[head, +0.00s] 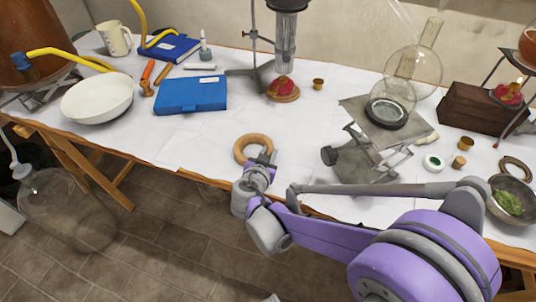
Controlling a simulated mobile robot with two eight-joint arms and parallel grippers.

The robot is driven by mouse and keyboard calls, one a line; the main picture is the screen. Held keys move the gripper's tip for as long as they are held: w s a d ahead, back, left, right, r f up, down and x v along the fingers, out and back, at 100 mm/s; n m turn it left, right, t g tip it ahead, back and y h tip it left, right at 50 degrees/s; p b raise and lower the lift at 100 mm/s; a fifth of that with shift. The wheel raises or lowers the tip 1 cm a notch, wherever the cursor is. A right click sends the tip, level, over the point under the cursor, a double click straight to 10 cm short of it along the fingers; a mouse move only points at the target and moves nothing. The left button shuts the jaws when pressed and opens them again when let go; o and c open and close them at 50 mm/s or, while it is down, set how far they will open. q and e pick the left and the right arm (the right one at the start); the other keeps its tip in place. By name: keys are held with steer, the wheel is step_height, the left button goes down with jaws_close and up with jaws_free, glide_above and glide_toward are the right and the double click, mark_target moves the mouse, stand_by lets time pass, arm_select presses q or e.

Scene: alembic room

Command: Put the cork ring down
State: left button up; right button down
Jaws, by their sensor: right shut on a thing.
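The cork ring (241,147) is a round tan ring near the front edge of the white-covered table. My right gripper (262,160) is shut on the near right side of the ring. The ring lies flat, at or just above the table top; I cannot tell whether it touches. My right arm comes in from the lower right. My left gripper is not in view.
A blue case (190,95) and a white bowl (97,99) are on the left. A lab jack (368,160) with a glass flask (413,70) stands on the right. The white table top (200,145) left of the ring is clear. A large glass bottle (68,208) stands on the floor.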

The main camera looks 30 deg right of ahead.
steer(key=c, duration=0.7)
jaws_free()
steer(key=shift+c, duration=0.2)
steer(key=shift+r, duration=0.1)
steer(key=p+v, duration=0.2)
steer(key=v, duration=0.9)
steer(key=shift+s+a+r+p, duration=0.15)
steer(key=shift+s+a+p, duration=0.1)
steer(key=shift+p, duration=0.05)
steer(key=s+d+f+n+g+y, duration=0.2)
steer(key=s+f+n+g+y, duration=0.25)
steer(key=s, duration=0.45)
steer(key=s+a+f+n+y, duration=0.2)
steer(key=s+a+n+y, duration=0.3)
steer(key=s+n, duration=0.1)
steer(key=shift+s+a, duration=0.25)
steer(key=shift+a, duration=0.15)
steer(key=shift+f, duration=0.1)
